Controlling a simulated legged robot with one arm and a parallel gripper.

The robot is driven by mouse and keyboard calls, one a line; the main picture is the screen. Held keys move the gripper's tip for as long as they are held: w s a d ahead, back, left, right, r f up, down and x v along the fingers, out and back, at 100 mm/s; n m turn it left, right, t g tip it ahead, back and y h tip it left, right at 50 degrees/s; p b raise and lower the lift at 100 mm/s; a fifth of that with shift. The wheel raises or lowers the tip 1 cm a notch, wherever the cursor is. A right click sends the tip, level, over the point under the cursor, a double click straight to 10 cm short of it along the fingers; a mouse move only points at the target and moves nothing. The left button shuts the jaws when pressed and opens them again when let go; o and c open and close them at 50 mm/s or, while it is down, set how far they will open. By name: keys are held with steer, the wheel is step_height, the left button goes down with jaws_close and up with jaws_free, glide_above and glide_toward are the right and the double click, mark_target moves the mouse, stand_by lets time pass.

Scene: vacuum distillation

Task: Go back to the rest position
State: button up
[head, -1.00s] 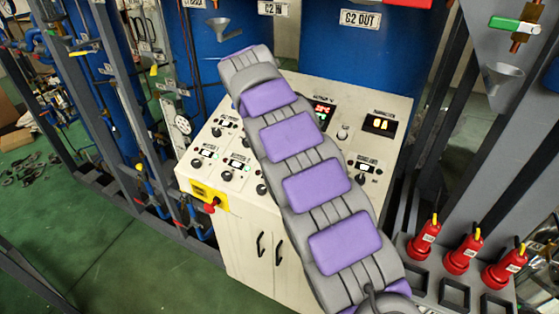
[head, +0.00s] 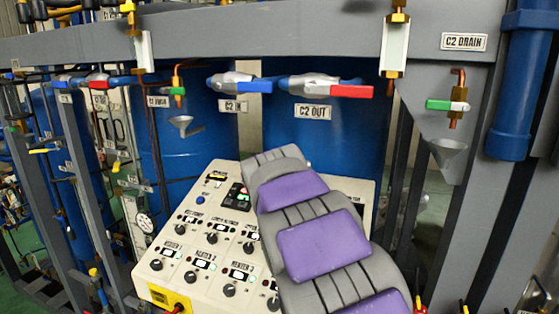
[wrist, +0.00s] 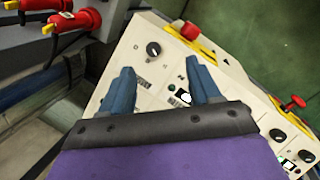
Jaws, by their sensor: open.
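In the wrist view my gripper (wrist: 156,92) shows two blue-grey fingers spread apart with nothing between them. Beyond the fingers is the cream control panel (wrist: 132,52) with a black knob (wrist: 153,49) and a small white switch (wrist: 184,97). I cannot tell how far the fingertips are from the panel. In the head view my grey and purple arm lies across the same control panel (head: 178,236) and hides part of its right side.
Behind the panel are blue tanks (head: 330,150) and valves with a blue handle (head: 254,87) and a red handle (head: 351,91). Metal funnels (head: 447,154) and grey posts flank the panel. Red items (wrist: 80,20) with yellow tips stand at the wrist view's upper left. Green floor (wrist: 255,40) shows beyond the panel.

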steer(key=s+d+f+m+y+b, duration=0.1)
steer(key=s+d+f+b, duration=0.2)
steer(key=s, duration=0.5)
steer(key=s+d+f+m+y+b, duration=0.1)
steer(key=s+d+f+b, duration=0.1)
steer(key=s+d+f, duration=0.35)
steer(key=s+f+b, duration=0.1)
steer(key=s+f, duration=0.2)
steer(key=s, duration=0.3)
steer(key=s+f+m+y+b, duration=0.1)
steer(key=s+f, duration=0.2)
steer(key=s, duration=0.4)
steer(key=s+f+g+b, duration=0.1)
steer(key=s+f, duration=0.2)
steer(key=s, duration=0.3)
steer(key=shift+s+d+f+m+b, duration=0.15)
steer(key=shift+d+f+m+b, duration=0.15)
steer(key=shift+d+m+b, duration=0.1)
steer(key=shift+c, duration=0.2)
